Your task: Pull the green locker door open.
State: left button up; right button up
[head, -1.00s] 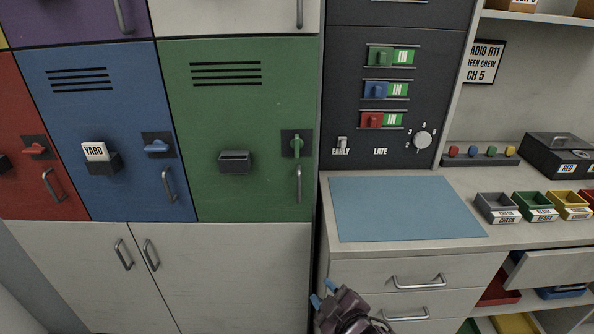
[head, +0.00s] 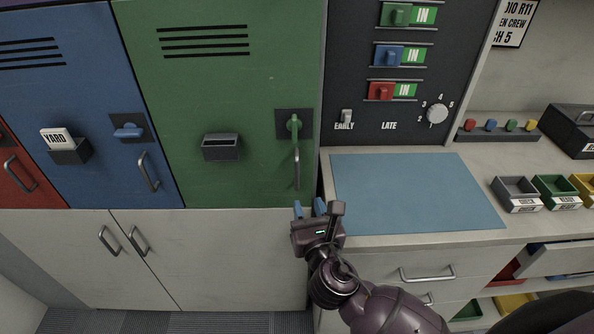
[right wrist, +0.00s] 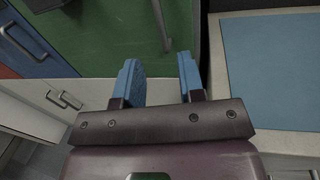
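The green locker door (head: 232,95) is shut, in the upper middle of the head view. Its grey bar handle (head: 297,168) stands upright near the right edge, below a green latch lever (head: 294,126) that points up and down. My right gripper (head: 309,209) is just below the handle, fingers pointing up, open and empty. In the right wrist view the blue fingers (right wrist: 160,80) are spread apart, with the green door (right wrist: 125,25) and its handle (right wrist: 161,25) beyond them, not touching as far as I can tell. My left gripper is not in view.
A counter with a blue mat (head: 415,192) stands right of the locker, with drawers below. White cupboard doors (head: 215,260) are under the lockers. A blue locker (head: 80,90) adjoins on the left. Small bins (head: 517,195) sit at the counter's right.

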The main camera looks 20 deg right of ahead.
aim_at(298, 177)
jog(key=w, duration=0.7)
jog(key=w+d, duration=0.1)
jog(key=w, duration=0.3)
grip_shut()
